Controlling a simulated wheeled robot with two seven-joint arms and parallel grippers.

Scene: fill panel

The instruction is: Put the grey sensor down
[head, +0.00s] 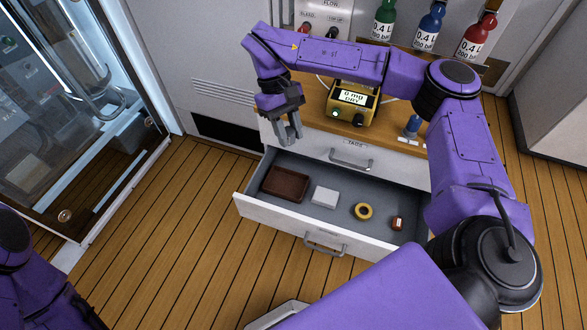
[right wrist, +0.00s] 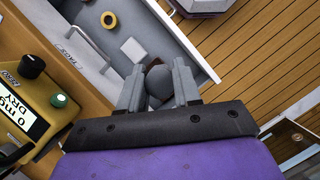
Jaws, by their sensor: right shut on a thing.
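My right gripper (head: 290,136) is above the back left part of the open drawer, pointing down. The right wrist view shows its fingers (right wrist: 160,88) shut on the grey sensor (right wrist: 159,80), a rounded grey thing between the fingertips. In the head view the sensor is hard to tell from the grey fingers. The open drawer (head: 335,220) lies below; it also shows in the right wrist view (right wrist: 150,20). My left arm shows only at the lower left of the head view, its gripper out of sight.
In the drawer are a brown tray (head: 286,184), a white box (head: 324,196), a yellow ring (head: 363,211) and a small brown item (head: 397,223). A yellow meter (head: 351,103) stands on the wooden top. Several bottles hang behind. A glass-fronted cabinet (head: 70,110) is left.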

